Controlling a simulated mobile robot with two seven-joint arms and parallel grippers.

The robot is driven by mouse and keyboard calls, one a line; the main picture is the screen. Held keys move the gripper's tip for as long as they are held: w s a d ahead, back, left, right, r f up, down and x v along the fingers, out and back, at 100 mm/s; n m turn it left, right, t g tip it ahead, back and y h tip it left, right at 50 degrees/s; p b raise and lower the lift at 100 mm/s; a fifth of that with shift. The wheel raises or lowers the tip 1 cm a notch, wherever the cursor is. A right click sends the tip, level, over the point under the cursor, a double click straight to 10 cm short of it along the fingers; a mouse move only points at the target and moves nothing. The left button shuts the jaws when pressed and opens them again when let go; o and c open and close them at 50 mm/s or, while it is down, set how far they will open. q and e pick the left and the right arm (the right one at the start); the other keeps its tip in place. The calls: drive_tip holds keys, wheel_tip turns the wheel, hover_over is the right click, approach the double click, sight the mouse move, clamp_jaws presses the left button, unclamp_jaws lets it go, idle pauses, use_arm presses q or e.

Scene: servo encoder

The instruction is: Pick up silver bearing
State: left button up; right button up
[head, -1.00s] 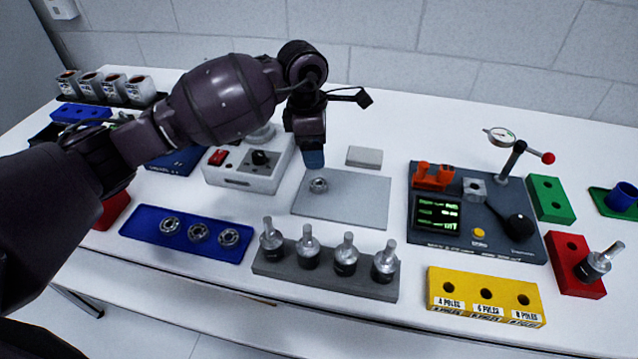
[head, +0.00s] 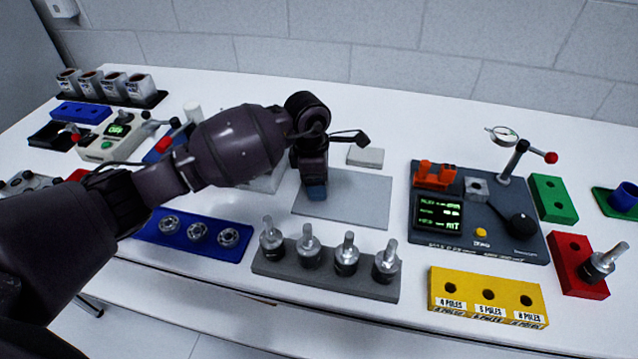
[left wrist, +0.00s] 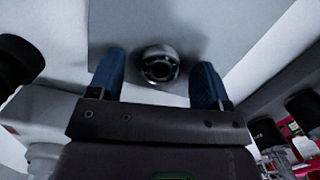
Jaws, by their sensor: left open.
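In the left wrist view a silver bearing (left wrist: 159,66) lies on the grey plate (left wrist: 110,28), between and just beyond the blue fingertips. My left gripper (left wrist: 160,82) is open around that spot and does not visibly touch the bearing. In the head view my left gripper (head: 316,192) points down over the left part of the grey plate (head: 360,205); the bearing there is hidden behind it. Several other silver bearings (head: 197,232) lie in a row on the blue tray (head: 152,238) at the front left. My right gripper is not in view.
A grey block with several silver-topped shafts (head: 328,274) stands just in front of the plate. A small light block (head: 365,157) lies behind it. The dark instrument panel (head: 478,225) is to the right. The plate's right part is clear.

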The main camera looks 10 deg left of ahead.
use_arm(q)
drive_tip(key=c, duration=1)
drive_tip(key=shift+r, duration=0.1)
drive_tip(key=shift+c, duration=0.2)
